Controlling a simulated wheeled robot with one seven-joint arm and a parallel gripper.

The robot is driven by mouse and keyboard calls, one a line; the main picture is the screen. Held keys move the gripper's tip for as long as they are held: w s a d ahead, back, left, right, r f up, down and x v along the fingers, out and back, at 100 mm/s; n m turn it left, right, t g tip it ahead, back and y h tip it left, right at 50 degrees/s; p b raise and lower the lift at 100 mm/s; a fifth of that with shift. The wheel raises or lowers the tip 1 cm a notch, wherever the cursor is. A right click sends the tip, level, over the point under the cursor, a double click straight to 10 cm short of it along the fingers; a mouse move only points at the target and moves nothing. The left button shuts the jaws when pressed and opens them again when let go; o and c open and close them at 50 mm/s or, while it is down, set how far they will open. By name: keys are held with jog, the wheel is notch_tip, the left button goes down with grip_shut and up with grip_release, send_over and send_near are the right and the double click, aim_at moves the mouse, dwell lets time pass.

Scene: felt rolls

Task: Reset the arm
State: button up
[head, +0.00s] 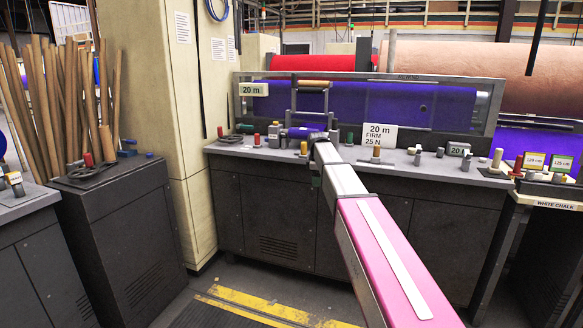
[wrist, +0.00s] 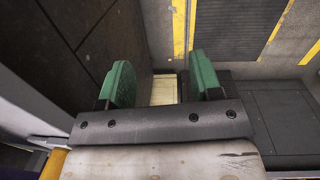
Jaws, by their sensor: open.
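My arm (head: 375,240), with pink and pale grey links, reaches from the lower right towards the front of the grey counter (head: 230,149). My gripper (wrist: 161,78) shows in the wrist view with its two green fingers apart and nothing between them. The wrist view looks down past the fingers to the floor, with the dark cabinet side on the left.
The counter carries several knobs, a "20 m FIRM 25 N" sign (head: 378,136) and a purple roll (head: 440,104) behind a clear guard. Wooden tubes (head: 60,95) stand at the left above a dark cabinet (head: 115,230). Floor with yellow stripes (head: 265,310) is open in front.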

jog(key=s+d+f+m, duration=0.2)
jog(key=s+f+m, duration=0.3)
jog(key=s+f, duration=0.3)
jog(key=s+d+f+m, duration=0.3)
jog(key=s+f, duration=0.6)
jog(key=s, duration=0.7)
jog(key=s+d+f+m, duration=0.2)
jog(key=s+f+m, duration=0.4)
jog(key=s+f, duration=0.3)
jog(key=s, duration=0.3)
jog(key=shift+d+m+g+y, duration=0.25)
jog(key=shift+m+g+y, duration=0.05)
jog(key=shift+m, duration=0.1)
